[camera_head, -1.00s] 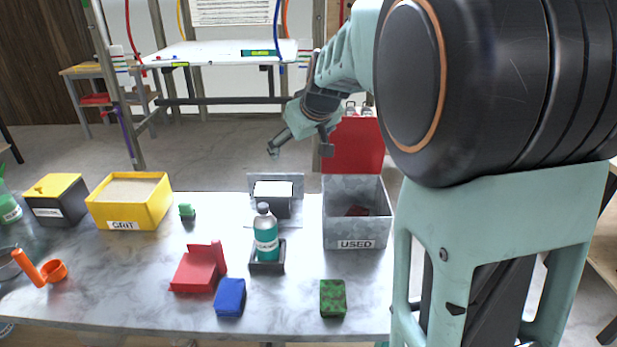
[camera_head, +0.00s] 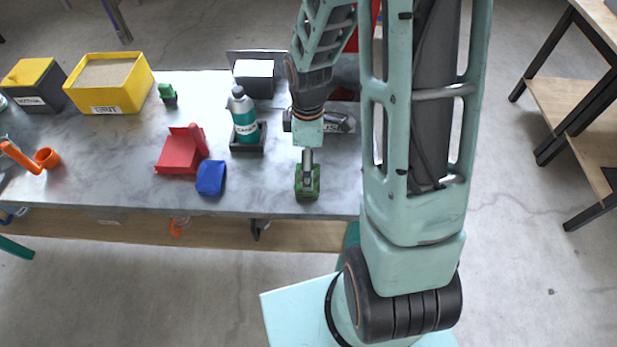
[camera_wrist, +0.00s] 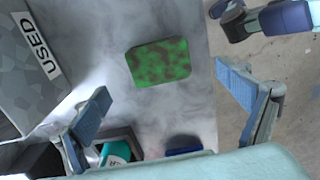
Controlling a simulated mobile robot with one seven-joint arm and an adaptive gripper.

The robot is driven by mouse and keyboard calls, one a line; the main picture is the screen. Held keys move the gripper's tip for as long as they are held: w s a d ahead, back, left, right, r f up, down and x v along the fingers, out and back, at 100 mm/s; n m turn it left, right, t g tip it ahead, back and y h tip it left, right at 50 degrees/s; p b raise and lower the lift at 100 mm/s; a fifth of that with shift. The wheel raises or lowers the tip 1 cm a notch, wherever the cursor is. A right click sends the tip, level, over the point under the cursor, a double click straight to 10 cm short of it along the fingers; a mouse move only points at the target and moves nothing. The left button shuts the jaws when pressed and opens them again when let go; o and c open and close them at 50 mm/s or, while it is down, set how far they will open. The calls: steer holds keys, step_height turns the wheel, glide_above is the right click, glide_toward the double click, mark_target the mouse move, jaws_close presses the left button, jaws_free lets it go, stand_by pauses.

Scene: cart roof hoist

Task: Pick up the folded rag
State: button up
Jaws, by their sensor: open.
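The folded rag is a small green, dark-mottled block (camera_head: 313,194) lying flat near the front edge of the grey table. My gripper (camera_head: 307,178) points down over it in the head view and covers part of it. In the wrist view the rag (camera_wrist: 158,62) lies between and beyond the two spread blue-padded fingers, on bare tabletop. My gripper (camera_wrist: 168,90) is open and empty, and the rag looks clear of both fingers.
The USED bin (camera_wrist: 28,75) stands beside the rag, mostly hidden by my arm in the head view. A teal bottle (camera_head: 244,118) stands in a dark holder (camera_head: 247,148). A blue block (camera_head: 211,177) and red object (camera_head: 180,152) lie left. The table's front edge is close.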

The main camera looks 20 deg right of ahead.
steer(key=shift+w+f, duration=0.1)
steer(key=shift+f, duration=3.7)
steer(key=c, duration=1.2)
steer(key=shift+c, duration=0.2)
steer(key=shift+r, duration=0.15)
